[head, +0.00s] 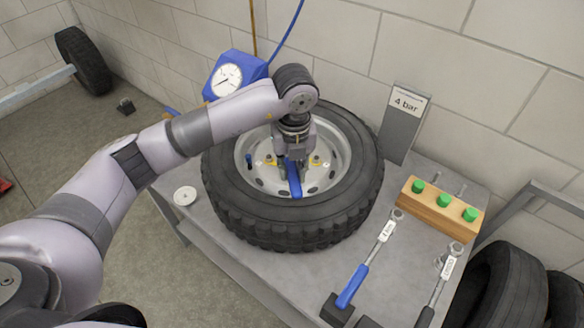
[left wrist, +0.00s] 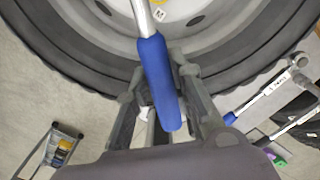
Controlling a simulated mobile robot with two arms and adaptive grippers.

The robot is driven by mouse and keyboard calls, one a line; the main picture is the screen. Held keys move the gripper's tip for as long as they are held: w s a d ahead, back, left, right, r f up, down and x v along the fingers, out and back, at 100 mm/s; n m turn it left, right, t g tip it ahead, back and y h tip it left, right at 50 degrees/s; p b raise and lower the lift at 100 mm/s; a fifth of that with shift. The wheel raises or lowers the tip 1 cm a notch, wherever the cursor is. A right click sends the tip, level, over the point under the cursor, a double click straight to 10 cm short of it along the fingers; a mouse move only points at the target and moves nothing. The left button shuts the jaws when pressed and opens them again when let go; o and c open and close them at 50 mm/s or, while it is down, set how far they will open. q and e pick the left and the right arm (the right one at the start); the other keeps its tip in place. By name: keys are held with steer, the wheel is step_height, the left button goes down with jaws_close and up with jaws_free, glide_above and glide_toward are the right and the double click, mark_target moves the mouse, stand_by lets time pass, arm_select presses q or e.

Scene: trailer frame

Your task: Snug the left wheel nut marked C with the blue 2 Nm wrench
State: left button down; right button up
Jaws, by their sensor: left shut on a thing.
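My left gripper (head: 293,172) is over the middle of the wheel (head: 337,172), shut on a blue wrench handle (head: 295,182). In the left wrist view the blue handle (left wrist: 158,75) lies between the fingers (left wrist: 160,100), and its metal shaft (left wrist: 143,18) runs up toward the rim. The wrench's working end is out of that view and hidden by the gripper in the head view. Yellow-marked spots (head: 315,160) show around the hub. A small tag (left wrist: 160,14) is beside the shaft; I cannot read its letter surely. My right gripper is not in view.
A second blue-handled wrench (head: 352,287) and a dark-handled one (head: 438,285) lie on the grey table (head: 235,243). Behind are a wooden block with green knobs (head: 441,206), a "4 bar" panel (head: 403,123) and a blue gauge (head: 228,79).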

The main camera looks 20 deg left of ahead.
arm_select(q)
steer(key=shift+r, duration=0.3)
steer(key=shift+r, duration=0.25)
steer(key=shift+r+p, duration=0.3)
steer(key=shift+r, duration=0.35)
stand_by(0.6)
steer(key=shift+r, duration=0.1)
steer(key=shift+r+p, duration=1.2)
steer(key=shift+r, duration=0.7)
steer(key=c, duration=1.9)
jaws_free()
steer(key=shift+c, duration=0.2)
jaws_close()
